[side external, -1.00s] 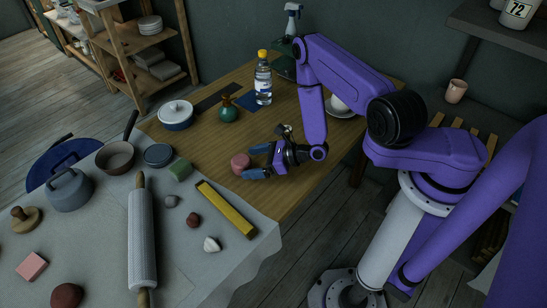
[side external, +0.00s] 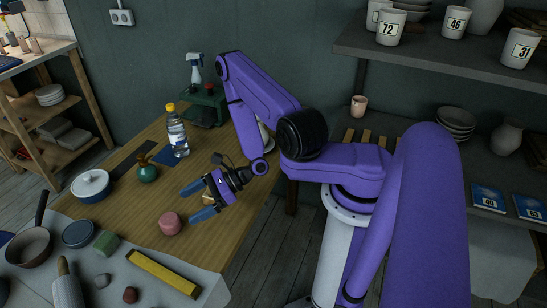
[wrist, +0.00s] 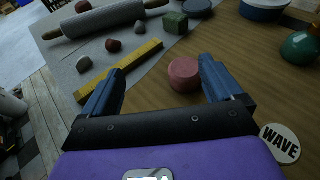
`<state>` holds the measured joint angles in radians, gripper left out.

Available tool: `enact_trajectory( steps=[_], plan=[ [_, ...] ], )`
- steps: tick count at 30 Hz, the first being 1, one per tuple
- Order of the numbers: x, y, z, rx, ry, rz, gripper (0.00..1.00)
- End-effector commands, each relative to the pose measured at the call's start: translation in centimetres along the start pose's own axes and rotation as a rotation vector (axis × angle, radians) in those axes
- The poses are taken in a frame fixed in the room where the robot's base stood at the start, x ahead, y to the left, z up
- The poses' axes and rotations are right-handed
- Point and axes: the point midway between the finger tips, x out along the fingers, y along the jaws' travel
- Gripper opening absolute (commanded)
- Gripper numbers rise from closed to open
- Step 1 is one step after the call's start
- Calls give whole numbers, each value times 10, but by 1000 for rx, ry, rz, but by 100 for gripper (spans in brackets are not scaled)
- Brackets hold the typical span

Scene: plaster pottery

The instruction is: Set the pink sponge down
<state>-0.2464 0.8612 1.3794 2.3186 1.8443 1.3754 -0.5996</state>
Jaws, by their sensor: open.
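The pink sponge (side external: 170,223) is a short round cylinder standing flat on the wooden table (side external: 205,165), near the edge of the grey cloth. It also shows in the wrist view (wrist: 184,76), just ahead of the fingertips and nearer the right finger. My gripper (side external: 196,201) is open and low over the table, right of the sponge in the side view. Its two blue fingers also show in the wrist view (wrist: 161,66). A gap shows between the fingertips and the sponge, and nothing is held.
A yellow bar (side external: 162,273) and a green block (side external: 107,242) lie on the cloth (side external: 130,288). Bare wood surrounds the sponge.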

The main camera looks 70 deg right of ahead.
Motion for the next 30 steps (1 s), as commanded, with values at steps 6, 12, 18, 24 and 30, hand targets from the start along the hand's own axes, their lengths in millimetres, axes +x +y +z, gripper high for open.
enact_trajectory(
  steps=[6,12,18,24,30],
  plan=[
    [7,26,54,-194,-83,324,93],
    [-2,62,91,-377,-136,631,93],
    [-27,99,115,-572,-170,932,93],
    [-63,130,128,-791,-187,1220,93],
    [-104,150,133,-1035,-195,1483,93]
  ],
)
